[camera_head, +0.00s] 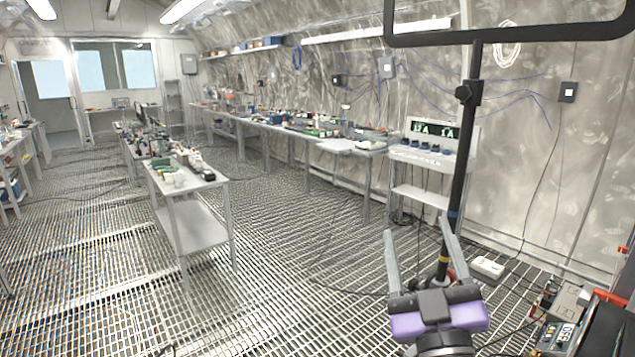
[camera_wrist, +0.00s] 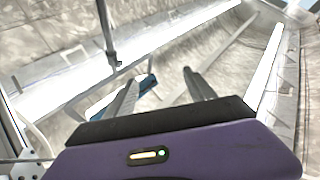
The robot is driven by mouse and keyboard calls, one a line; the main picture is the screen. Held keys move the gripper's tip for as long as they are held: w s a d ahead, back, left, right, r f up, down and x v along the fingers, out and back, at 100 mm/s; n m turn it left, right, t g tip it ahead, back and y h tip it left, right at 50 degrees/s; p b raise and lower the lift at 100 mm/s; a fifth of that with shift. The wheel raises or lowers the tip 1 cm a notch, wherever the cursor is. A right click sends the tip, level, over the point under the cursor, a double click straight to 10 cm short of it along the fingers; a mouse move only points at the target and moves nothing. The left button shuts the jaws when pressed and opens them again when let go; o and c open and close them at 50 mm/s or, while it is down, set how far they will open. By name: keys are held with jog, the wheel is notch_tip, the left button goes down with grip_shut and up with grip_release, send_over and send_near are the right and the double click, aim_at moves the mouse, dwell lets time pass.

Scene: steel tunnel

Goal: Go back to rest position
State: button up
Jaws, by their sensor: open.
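My gripper (camera_head: 420,245) is at the lower right of the head view, its two grey fingers spread apart and pointing upward from a purple and black body. Nothing is between the fingers. In the wrist view my gripper (camera_wrist: 165,82) also shows its two fingers apart and empty, with the tunnel wall and a bright lamp strip behind them. No object is touching the fingers in either view.
A black pole (camera_head: 461,160) stands behind my gripper. A white shelf unit with a display (camera_head: 432,150) is by the right wall. A long workbench (camera_head: 255,130) lines that wall. A centre table (camera_head: 190,185) holds small items. The grated floor at left front is clear.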

jog(key=s+d+f+m+g, duration=0.1)
jog(key=s+f+g, duration=0.2)
jog(key=s+f, duration=0.6)
jog(key=s+d+f+m+g, duration=0.2)
jog(key=s+f, duration=0.7)
jog(key=s, duration=0.9)
jog(key=s+d+f+m+g, duration=0.2)
jog(key=s+f+g, duration=0.2)
jog(key=s+f, duration=0.6)
jog(key=s, duration=0.3)
jog(key=shift+s+d, duration=0.25)
jog(key=shift+s, duration=0.15)
